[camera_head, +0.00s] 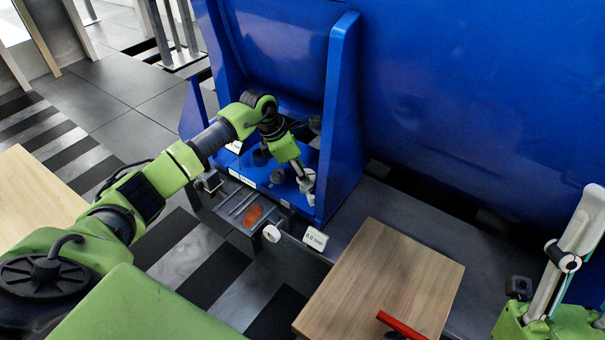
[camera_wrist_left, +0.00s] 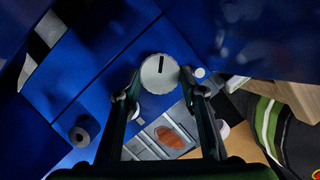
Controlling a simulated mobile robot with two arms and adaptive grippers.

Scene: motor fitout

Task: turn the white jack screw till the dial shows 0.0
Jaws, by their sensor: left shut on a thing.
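The white jack screw (camera_wrist_left: 160,73) has a round top with a black mark on it. It sits between the two fingers of my left gripper (camera_wrist_left: 162,94), which is shut on it. In the head view the left gripper (camera_head: 305,184) reaches down to the jack screw (camera_head: 307,176) at the foot of the right blue upright, partly covering it. The dial (camera_head: 315,238) is a small white display on the bench front, and it appears to read 0.0 mm.
A grey tray (camera_head: 237,207) with an orange-brown oval piece (camera_head: 254,215) lies before the blue frame (camera_head: 340,120). A white round piece (camera_head: 271,233) is left of the dial. A wooden board (camera_head: 385,280) with a red item (camera_head: 400,325) lies at the front.

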